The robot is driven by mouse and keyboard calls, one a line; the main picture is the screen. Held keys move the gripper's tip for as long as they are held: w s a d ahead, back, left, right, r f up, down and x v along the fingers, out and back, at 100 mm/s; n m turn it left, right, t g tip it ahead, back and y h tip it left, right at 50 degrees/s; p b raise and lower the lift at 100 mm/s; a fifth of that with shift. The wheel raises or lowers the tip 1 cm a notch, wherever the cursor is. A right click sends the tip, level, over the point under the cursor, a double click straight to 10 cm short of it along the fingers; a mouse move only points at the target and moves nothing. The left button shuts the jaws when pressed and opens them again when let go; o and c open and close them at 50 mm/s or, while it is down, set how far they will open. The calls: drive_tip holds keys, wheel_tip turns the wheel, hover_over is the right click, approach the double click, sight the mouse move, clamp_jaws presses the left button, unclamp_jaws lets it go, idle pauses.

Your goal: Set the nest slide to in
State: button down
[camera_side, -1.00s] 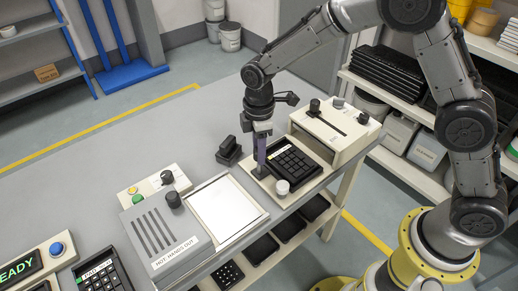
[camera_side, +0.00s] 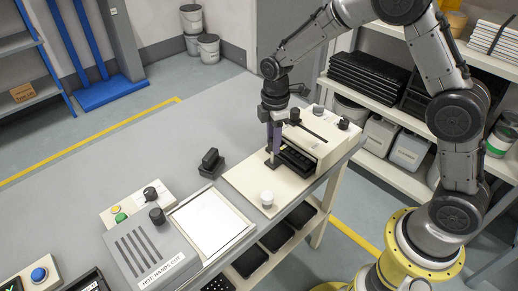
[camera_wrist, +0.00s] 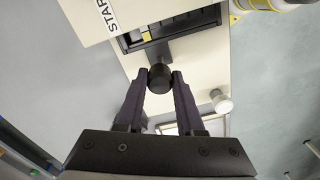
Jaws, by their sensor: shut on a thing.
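The nest slide (camera_side: 297,160) is a black tray with a keypad, mostly under the cream printing unit (camera_side: 318,135); only its front part shows. In the wrist view its dark edge (camera_wrist: 150,42) lies in the unit's opening, with a bit of yellow on it. A black round knob (camera_wrist: 160,80) joins the slide by a short bar. My gripper (camera_side: 272,152) is shut on this knob, one finger on each side in the wrist view (camera_wrist: 161,80). The keypad's far part is hidden under the unit.
A white round knob (camera_side: 267,198) stands on the cream base plate (camera_side: 240,180). A black block (camera_side: 210,163) sits left of it. A white sheet (camera_side: 210,218) and a grey slotted box (camera_side: 150,250) lie nearer the front left. The table's middle is clear.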

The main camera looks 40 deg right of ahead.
drive_tip(key=shift+d+r, duration=0.1)
drive_tip(key=shift+d, duration=0.05)
drive_tip(key=c, duration=0.5)
unclamp_jaws()
wheel_tip(320, 180, up, 14)
drive_tip(key=shift+f, duration=0.15)
